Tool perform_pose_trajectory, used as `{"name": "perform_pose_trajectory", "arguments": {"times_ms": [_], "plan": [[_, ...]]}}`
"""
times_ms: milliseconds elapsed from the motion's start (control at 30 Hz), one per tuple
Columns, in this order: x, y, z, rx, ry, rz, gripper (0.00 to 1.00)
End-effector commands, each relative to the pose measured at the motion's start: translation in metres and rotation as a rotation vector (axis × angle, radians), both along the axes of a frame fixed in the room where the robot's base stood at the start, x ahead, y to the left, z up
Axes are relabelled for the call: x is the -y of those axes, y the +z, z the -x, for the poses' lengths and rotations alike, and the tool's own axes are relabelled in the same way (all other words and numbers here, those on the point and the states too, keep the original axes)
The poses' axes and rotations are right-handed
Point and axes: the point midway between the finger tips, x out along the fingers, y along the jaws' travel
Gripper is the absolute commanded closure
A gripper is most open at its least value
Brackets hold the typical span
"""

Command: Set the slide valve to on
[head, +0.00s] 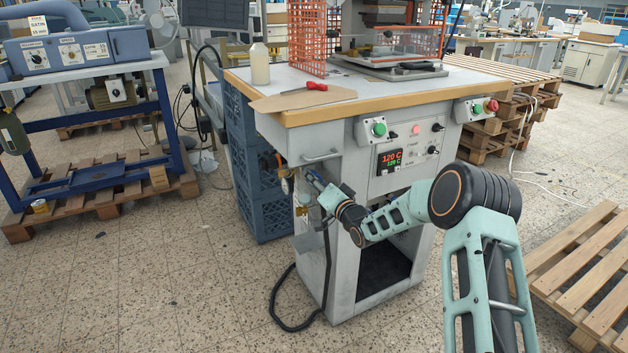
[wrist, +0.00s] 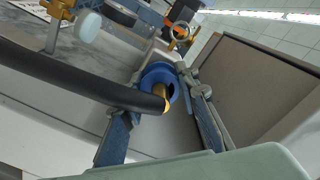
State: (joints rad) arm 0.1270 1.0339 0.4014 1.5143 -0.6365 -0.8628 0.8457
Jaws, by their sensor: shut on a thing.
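In the wrist view a blue ring-shaped collar (wrist: 176,99), which looks like the slide valve's sleeve, sits around a brass fitting (wrist: 160,92) with a black hose (wrist: 85,74) running into it. My gripper (wrist: 168,88) has one finger on each side of the blue collar and is shut on it. In the head view my gripper (head: 313,181) is at the left side of the grey stamping machine (head: 345,225), below the table top. The valve is too small and too covered there to tell its position.
A round gauge (head: 286,186) and brass fittings are close to my gripper. In the wrist view a pale knob on a brass fitting (wrist: 62,10) stands at upper left. The wooden table edge (head: 360,107) overhangs above. Blue crates (head: 262,190) stand behind, and a black cable lies on the floor.

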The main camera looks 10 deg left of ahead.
Motion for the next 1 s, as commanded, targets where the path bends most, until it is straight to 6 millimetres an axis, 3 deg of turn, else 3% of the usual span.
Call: {"name": "perform_pose_trajectory", "arguments": {"times_ms": [67,100,200,633,1000], "plan": [[-0.001,0.005,-0.002,0.006,-0.002,-0.004,1.00],[-0.001,0.005,-0.002,0.006,-0.002,-0.004,0.69],[-0.001,0.004,-0.002,0.006,-0.001,-0.004,0.60],[0.005,0.003,0.006,0.004,-0.001,-0.002,0.60],[0.040,0.003,0.057,0.002,-0.003,-0.002,0.60]]}}
